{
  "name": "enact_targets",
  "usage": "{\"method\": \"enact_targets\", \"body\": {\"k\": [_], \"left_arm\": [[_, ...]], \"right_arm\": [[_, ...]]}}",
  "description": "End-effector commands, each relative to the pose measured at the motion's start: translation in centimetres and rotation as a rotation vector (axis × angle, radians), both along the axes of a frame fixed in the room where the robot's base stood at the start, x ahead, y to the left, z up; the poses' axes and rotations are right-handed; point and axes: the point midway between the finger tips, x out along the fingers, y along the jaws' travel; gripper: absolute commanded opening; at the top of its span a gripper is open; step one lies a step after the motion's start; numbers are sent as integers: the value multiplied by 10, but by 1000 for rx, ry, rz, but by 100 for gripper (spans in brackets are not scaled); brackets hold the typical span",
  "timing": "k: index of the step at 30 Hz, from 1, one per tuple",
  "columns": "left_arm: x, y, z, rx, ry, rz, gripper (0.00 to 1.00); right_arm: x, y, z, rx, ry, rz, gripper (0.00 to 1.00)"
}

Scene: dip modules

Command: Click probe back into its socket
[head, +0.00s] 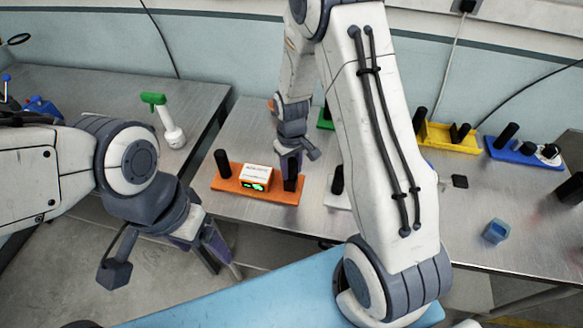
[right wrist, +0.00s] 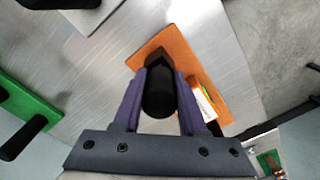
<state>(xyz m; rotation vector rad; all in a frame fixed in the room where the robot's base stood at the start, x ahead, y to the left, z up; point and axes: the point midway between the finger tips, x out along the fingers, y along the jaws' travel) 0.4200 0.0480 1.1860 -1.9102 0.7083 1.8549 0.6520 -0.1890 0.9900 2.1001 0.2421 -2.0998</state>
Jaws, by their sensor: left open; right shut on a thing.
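An orange base (head: 228,186) lies on the metal table, and it also shows in the right wrist view (right wrist: 178,42). It carries a white-topped module (head: 257,177) with a lit green display, and a black cylinder (head: 222,163) stands at its left end. My right gripper (head: 291,166) is over the base's right end, shut on a black probe (right wrist: 158,95). The probe's lower end is at the base; whether it is seated in the socket there is hidden. My left gripper (head: 217,256) is open and empty, in front of the table's edge.
My right arm covers the middle of the table. A yellow base (head: 447,137) and a blue base (head: 525,153) with black cylinders stand at the right. A blue cup-like piece (head: 495,231) is near the front. A green-topped spray bottle (head: 170,128) stands on the left table.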

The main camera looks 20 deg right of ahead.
Motion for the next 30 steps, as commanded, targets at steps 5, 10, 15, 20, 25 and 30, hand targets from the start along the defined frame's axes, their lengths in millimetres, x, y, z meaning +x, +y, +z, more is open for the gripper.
{"method": "enact_targets", "body": {"k": [5, 10, 15, 20, 25, 30], "left_arm": [[0, 0, -3, 0, 0, 0, 79], [0, 0, -4, 0, 0, 0, 79], [0, 0, -6, 0, 0, 0, 79], [0, 0, -7, 0, 0, 0, 79], [0, 0, -7, 0, 0, 0, 79], [0, 0, -7, 0, 0, 0, 79]], "right_arm": [[0, 0, -3, 0, 0, 0, 0], [0, 0, -6, 0, 0, 0, 0], [0, 0, -8, 0, 0, 0, 0], [0, 0, -10, 0, 0, 0, 0], [0, 0, -10, 0, 0, 0, 0], [0, 0, -10, 0, 1, 0, 76]]}}
